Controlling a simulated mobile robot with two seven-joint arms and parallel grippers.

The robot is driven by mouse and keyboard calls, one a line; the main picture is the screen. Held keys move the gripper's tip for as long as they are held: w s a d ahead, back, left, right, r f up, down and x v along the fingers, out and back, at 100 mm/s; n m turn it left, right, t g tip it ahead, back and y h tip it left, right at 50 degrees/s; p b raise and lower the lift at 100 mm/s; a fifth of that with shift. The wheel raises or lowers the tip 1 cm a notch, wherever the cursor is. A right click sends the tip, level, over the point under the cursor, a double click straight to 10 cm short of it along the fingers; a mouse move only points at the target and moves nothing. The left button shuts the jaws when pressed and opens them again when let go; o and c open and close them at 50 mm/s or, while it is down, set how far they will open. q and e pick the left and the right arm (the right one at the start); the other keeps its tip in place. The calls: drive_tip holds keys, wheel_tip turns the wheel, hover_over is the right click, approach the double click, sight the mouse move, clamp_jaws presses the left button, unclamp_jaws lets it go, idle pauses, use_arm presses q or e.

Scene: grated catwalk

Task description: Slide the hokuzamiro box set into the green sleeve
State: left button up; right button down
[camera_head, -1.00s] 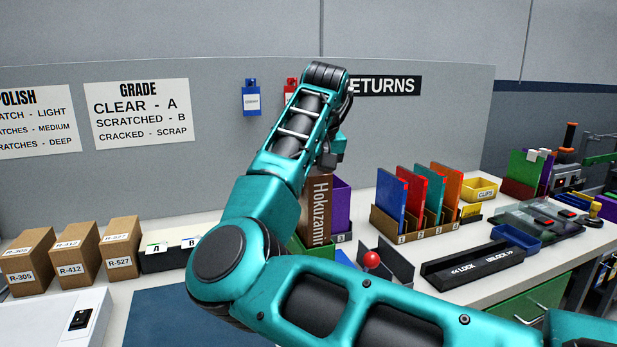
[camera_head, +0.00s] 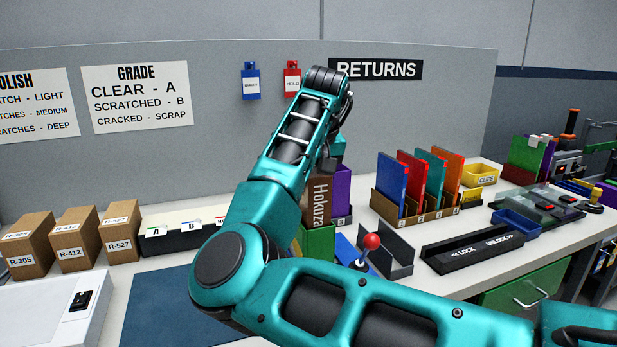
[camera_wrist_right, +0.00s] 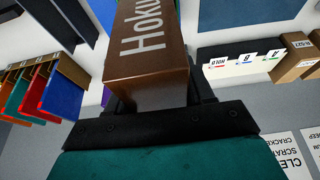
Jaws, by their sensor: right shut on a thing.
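The hokuzamiro box set (camera_head: 319,197) is brown with white lettering and stands upright in the head view. In the right wrist view it also shows, large (camera_wrist_right: 147,62). My right gripper (camera_wrist_right: 162,92) is shut on its upper end. In the head view my arm hides most of this gripper. The green sleeve (camera_head: 319,243) stands below the box set, and its front wall covers the lower lettering. The box set's lower end appears to be inside the sleeve; its bottom is hidden. My left gripper is not in view.
A purple sleeve (camera_head: 343,190) stands just behind to the right. A red-knobbed lever (camera_head: 371,242) and a grey holder (camera_head: 388,252) are close on the right. Several coloured cases (camera_head: 391,185) stand in a rack farther right. Cardboard boxes (camera_head: 76,241) stand left.

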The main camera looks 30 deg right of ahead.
drive_tip(key=shift+f+b, duration=0.4)
drive_tip(key=shift+f, duration=1.25)
unclamp_jaws()
wheel_tip(320, 180, up, 6)
drive_tip(key=p, duration=0.6)
drive_tip(key=shift+f+p, duration=0.1)
drive_tip(key=shift+p, duration=0.3)
drive_tip(key=shift+r, duration=1.05)
drive_tip(key=shift+s, duration=0.1)
